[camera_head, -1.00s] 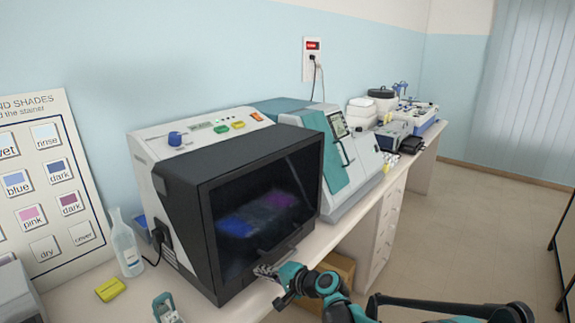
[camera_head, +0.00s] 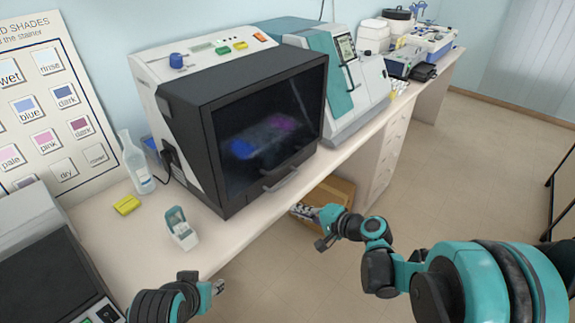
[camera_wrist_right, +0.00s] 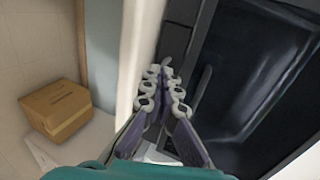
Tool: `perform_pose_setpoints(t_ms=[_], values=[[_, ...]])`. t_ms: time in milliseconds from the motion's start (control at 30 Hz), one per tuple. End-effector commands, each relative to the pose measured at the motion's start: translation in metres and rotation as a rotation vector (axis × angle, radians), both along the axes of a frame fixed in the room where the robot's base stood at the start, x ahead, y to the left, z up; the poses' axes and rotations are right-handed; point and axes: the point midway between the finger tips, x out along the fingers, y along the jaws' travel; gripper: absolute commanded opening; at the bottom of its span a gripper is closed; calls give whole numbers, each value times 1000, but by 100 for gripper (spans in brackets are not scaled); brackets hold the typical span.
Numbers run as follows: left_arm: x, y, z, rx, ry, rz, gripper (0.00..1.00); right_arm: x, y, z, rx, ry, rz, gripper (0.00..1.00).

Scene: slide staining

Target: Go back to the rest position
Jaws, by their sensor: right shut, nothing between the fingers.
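My right gripper (camera_head: 303,211) is shut and empty in the head view, just off the bench's front edge and below the stainer's door handle (camera_head: 281,177). Its closed fingers also show in the right wrist view (camera_wrist_right: 164,92), beside the dark door. The stainer (camera_head: 205,75) is a white machine with a black-framed, dark window; its door is closed. Blue and purple patches show dimly behind the window. Part of my left gripper (camera_head: 218,287) shows at the bottom of the head view, in front of the bench; its fingers are too small to read.
A teal-and-white machine (camera_head: 345,75) stands right of the stainer. A cardboard box (camera_head: 335,190) is under the bench.

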Motion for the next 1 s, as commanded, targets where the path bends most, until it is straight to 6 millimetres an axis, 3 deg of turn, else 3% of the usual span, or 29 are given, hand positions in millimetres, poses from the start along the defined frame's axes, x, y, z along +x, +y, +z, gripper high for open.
perform_pose_setpoints(t_ms=[167, 267, 567, 800, 1000], values=[[0, 0, 0, 0, 0, 0, 40, -5, -1, 2, -25, -2, 4, 0], [0, 0, 0, 0, 0, 0, 40, -18, -3, 6, -106, -8, 16, 0], [0, 0, 0, 0, 0, 0, 40, -107, -39, 16, -595, -41, 103, 0], [0, 0, 0, 0, 0, 0, 40, -184, -88, 13, -992, -68, 192, 0], [0, 0, 0, 0, 0, 0, 40, -223, -121, 10, -1213, -80, 247, 0]])
